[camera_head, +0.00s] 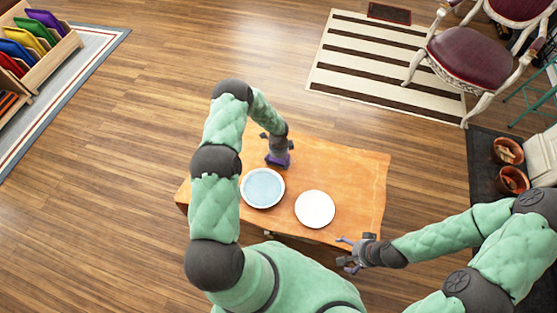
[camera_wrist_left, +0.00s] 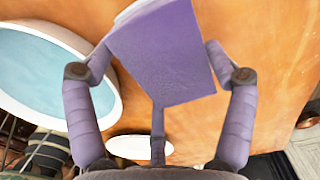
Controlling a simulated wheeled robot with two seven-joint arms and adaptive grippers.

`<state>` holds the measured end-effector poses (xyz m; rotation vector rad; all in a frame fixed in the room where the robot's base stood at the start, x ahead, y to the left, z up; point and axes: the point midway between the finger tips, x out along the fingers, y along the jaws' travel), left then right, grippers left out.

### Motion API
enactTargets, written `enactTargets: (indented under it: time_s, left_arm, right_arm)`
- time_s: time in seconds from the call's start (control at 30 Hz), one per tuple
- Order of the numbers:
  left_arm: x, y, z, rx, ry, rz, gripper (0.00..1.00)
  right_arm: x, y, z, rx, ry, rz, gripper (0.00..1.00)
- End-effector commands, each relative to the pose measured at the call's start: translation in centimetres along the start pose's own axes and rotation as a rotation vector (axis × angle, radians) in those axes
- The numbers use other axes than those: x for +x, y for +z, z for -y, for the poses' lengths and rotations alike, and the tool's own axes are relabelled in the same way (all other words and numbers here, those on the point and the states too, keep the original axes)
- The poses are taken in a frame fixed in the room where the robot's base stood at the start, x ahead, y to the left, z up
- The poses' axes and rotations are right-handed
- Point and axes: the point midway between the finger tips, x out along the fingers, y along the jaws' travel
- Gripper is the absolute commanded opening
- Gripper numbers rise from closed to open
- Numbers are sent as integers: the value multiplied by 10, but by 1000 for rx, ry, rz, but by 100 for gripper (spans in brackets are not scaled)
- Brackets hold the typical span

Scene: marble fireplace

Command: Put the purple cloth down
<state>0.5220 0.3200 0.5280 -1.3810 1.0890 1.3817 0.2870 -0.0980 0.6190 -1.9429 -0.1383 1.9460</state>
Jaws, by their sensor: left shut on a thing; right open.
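The purple cloth (camera_wrist_left: 165,55) shows as a flat, squared piece between the fingers of my left gripper (camera_wrist_left: 158,60) in the left wrist view. A pale strip shows along its far edge. In the head view only a small purple patch of cloth (camera_head: 278,161) shows under my left gripper (camera_head: 277,158), over the orange table near its far edge. My left gripper is shut on the cloth. I cannot tell whether the cloth touches the tabletop. My right gripper (camera_head: 346,255) is open and empty at the near right edge of the table.
The wooden table (camera_head: 355,175) has a bare right part. A white dish with a pale blue inside (camera_head: 262,188) sits just nearer than my left gripper, and a white plate (camera_head: 315,209) lies to its right. A maroon chair (camera_head: 470,58) stands far right.

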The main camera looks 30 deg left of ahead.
Motion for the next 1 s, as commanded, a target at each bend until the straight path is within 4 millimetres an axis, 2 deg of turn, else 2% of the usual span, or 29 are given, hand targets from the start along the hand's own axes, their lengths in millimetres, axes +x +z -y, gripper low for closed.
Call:
enactTargets:
  time_s: [0.17,0.5,0.7,1.0]
  left_arm:
    - [-29,0,-2,1,-1,0,49]
    - [-89,-7,-52,1,-1,0,49]
    - [-101,-13,-91,1,0,0,49]
    - [-116,-18,-126,0,-1,0,49]
  right_arm:
    - [-14,0,5,0,0,0,100]
    - [-34,1,12,0,0,0,100]
    - [-34,1,12,0,0,0,100]
    - [-34,1,12,0,0,0,100]
